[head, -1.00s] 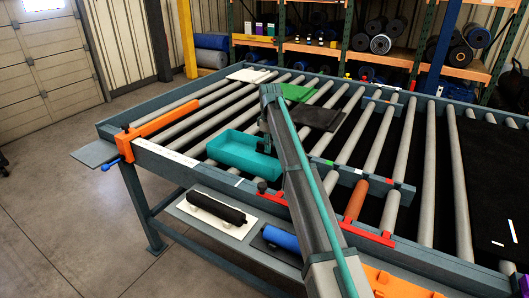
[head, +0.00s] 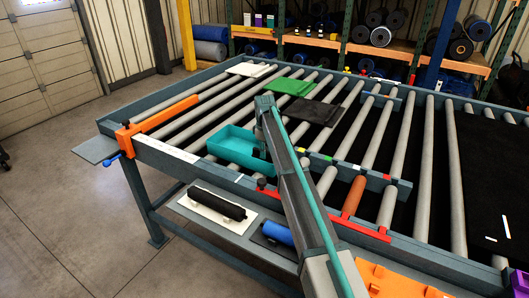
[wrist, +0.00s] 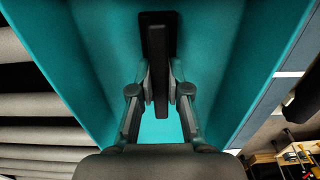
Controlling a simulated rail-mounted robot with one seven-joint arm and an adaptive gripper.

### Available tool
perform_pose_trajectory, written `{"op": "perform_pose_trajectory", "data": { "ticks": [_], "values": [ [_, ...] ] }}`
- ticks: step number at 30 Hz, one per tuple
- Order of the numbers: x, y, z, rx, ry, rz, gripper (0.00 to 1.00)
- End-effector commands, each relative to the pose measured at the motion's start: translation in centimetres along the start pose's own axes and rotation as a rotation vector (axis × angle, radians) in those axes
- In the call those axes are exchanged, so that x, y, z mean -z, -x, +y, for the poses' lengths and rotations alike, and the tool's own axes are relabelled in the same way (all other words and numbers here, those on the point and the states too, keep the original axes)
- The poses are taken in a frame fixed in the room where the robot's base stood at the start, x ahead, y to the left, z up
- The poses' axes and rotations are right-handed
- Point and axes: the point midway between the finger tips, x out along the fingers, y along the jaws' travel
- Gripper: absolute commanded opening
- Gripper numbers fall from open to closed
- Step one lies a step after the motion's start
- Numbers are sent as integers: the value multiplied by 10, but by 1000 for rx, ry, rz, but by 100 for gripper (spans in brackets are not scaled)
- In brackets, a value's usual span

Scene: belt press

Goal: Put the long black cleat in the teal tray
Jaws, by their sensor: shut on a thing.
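The teal tray (head: 228,145) lies on the rollers at the near left of the press, left of my arm. Its walls fill much of the wrist view (wrist: 85,45). The long black cleat (wrist: 158,55) is a narrow dark bar between my fingers, over the tray's inside. My gripper (wrist: 159,82) is shut on it, one finger on each side. A dark patch shows around the cleat's far end; I cannot tell whether it is shadow, or whether the cleat touches the tray floor. In the head view my arm hides most of the gripper and the cleat.
Green (head: 294,87) and black (head: 321,112) sheets lie on rollers behind my arm. A red-ended roller section (head: 353,196) is to the right. A black roll (head: 218,204) and a blue roll (head: 277,232) lie on the lower shelf. An orange clamp bar (head: 160,120) is at left.

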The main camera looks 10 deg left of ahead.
Motion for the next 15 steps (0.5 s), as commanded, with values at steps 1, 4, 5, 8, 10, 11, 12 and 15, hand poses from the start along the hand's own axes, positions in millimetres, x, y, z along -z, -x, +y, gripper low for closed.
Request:
{"op": "perform_pose_trajectory", "data": {
  "ticks": [1,4,5,8,10,11,12,15],
  "values": [
    [0,-2,0,0,0,0,0],
    [0,-2,0,0,0,0,24],
    [0,-2,0,0,0,0,29],
    [0,-2,0,0,0,0,41],
    [0,-2,0,0,0,0,41],
    [0,-2,0,0,0,0,41],
    [0,-2,0,0,0,0,41],
    [0,-2,0,0,0,0,41]
  ]
}}
